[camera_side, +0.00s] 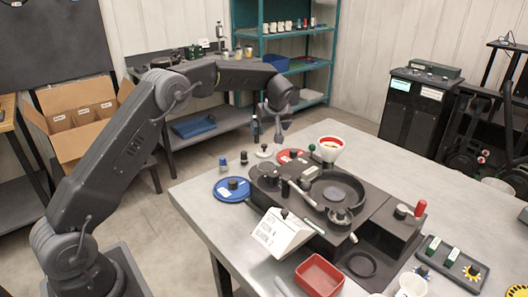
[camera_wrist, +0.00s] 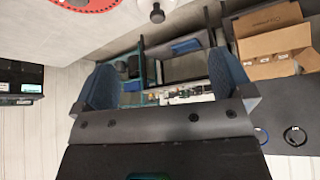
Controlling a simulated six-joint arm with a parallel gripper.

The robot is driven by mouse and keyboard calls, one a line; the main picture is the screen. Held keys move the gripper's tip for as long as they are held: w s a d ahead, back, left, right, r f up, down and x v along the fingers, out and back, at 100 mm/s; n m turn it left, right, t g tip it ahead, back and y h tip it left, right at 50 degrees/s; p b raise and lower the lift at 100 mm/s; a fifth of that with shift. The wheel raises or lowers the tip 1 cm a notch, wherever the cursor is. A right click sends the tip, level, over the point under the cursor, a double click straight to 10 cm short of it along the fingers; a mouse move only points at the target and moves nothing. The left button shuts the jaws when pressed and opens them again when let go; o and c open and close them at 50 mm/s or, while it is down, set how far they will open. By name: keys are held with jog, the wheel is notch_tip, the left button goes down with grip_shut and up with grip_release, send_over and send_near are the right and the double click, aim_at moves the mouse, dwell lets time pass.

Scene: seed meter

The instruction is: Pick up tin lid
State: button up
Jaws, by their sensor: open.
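A small pale round lid with a dark knob (camera_side: 264,152), which looks like the tin lid, lies flat near the table's far left edge. In the wrist view its knob (camera_wrist: 157,12) shows at the top edge, with most of the lid cut off. My gripper (camera_side: 268,128) is above the lid, pointing down, with a gap between them. In the wrist view my gripper (camera_wrist: 165,85) is open, its two blue-padded fingers apart with nothing between them.
A red disc (camera_side: 284,158) lies just right of the lid, and a blue disc (camera_side: 222,195) lies nearer left. Small knobbed pieces (camera_side: 244,157) stand close by.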

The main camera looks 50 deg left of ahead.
aim_at(264, 145)
jog(key=x, duration=1.2)
jog(key=shift+w+a+f, duration=0.1)
jog(key=shift+w+f, duration=0.05)
jog(key=shift+f, duration=0.1)
jog(key=c, duration=1)
